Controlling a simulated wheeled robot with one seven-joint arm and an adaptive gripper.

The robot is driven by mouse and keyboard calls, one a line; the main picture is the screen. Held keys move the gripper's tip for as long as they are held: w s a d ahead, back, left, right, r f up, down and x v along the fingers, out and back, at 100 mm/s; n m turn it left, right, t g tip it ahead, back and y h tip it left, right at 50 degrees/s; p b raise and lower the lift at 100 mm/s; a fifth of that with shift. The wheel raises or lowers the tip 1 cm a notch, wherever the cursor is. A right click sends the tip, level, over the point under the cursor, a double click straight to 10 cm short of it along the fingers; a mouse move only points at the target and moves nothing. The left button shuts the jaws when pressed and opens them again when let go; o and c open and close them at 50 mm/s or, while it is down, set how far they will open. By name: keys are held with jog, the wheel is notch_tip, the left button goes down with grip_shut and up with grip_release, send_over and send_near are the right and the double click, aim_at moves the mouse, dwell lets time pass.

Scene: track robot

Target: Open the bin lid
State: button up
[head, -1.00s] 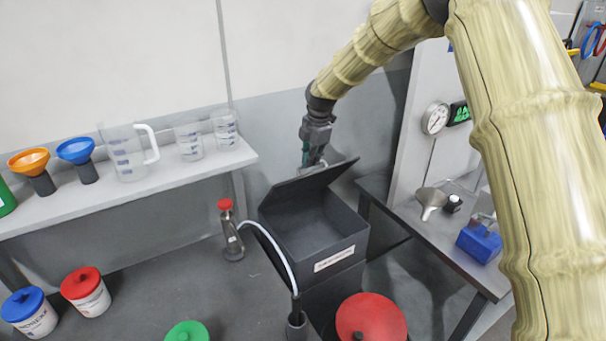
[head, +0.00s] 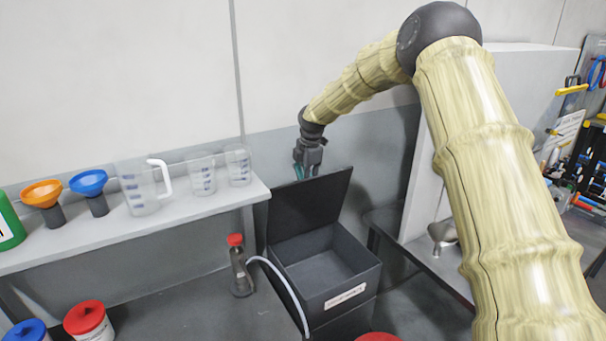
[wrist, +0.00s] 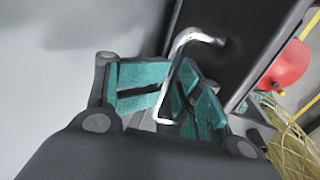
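The dark grey bin (head: 345,296) stands on the floor right of the shelf, with a white label on its front. Its lid (head: 315,208) is hinged at the back and stands raised, close to upright, so the empty-looking inside shows. My gripper (head: 308,170) is behind the lid's top edge, which hides its fingertips in the head view. In the wrist view, the teal finger pads of my gripper (wrist: 171,95) close around the silver bent handle (wrist: 190,37) on the dark lid (wrist: 245,35). The handle passes between the pads.
A shelf (head: 215,205) with measuring jugs (head: 145,185) and funnels (head: 42,193) stands to the left. A red-capped bottle (head: 239,268) with a hose is beside the bin. A side table (head: 385,225) with a metal funnel is at the right. Red-lidded tubs stand in front.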

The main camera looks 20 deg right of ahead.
jog(key=shift+d+r, duration=0.15)
jog(key=shift+r, duration=0.35)
notch_tip(320, 180, up, 11)
jog(key=s, duration=0.2)
dwell(0.3)
jog(key=shift+d, duration=0.15)
